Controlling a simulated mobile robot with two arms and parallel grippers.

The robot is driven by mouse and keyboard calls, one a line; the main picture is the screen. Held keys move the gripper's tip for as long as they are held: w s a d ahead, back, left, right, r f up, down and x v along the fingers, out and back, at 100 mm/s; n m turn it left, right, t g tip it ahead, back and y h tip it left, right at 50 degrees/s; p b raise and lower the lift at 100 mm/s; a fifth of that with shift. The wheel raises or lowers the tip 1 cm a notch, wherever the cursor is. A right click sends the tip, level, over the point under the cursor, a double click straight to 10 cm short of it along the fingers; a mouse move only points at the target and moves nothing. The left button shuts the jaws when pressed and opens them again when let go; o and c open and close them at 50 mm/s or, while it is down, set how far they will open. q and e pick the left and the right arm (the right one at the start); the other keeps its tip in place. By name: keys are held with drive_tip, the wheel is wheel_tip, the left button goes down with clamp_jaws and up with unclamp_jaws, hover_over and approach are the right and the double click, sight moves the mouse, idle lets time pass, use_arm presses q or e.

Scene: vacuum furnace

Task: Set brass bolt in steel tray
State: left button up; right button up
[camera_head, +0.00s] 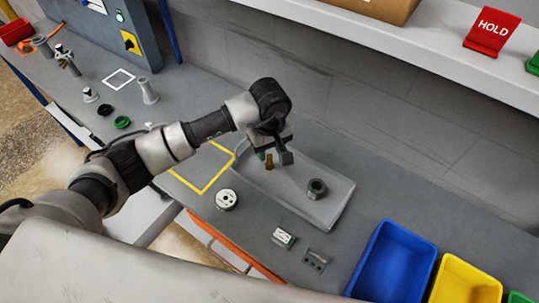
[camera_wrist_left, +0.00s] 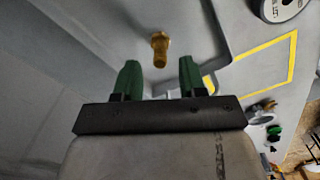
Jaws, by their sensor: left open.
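The steel tray (camera_head: 295,184) is a long pale grey tray in the middle of the bench in the head view. My left gripper (camera_head: 273,154) is over its far left end, open, with its fingers pointing down. The brass bolt (camera_head: 269,162) shows just below the fingers, at that end of the tray. In the left wrist view the bolt (camera_wrist_left: 160,49) lies beyond the gap between the green fingertips (camera_wrist_left: 160,72), with neither finger touching it. Whether it rests on the tray floor is hard to tell. My right gripper is not in view.
A grey hex nut (camera_head: 316,188) sits in the tray. A yellow outlined square (camera_head: 205,188) and a white round spool (camera_head: 226,199) are left of the tray. A blue bin (camera_head: 395,262) and a yellow bin (camera_head: 465,280) stand at front right. A shelf (camera_head: 430,55) overhangs the back.

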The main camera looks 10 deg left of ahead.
sight(269, 156)
use_arm(q)
wheel_tip(269, 156, up, 9)
drive_tip(key=b, duration=0.2)
idle(0.6)
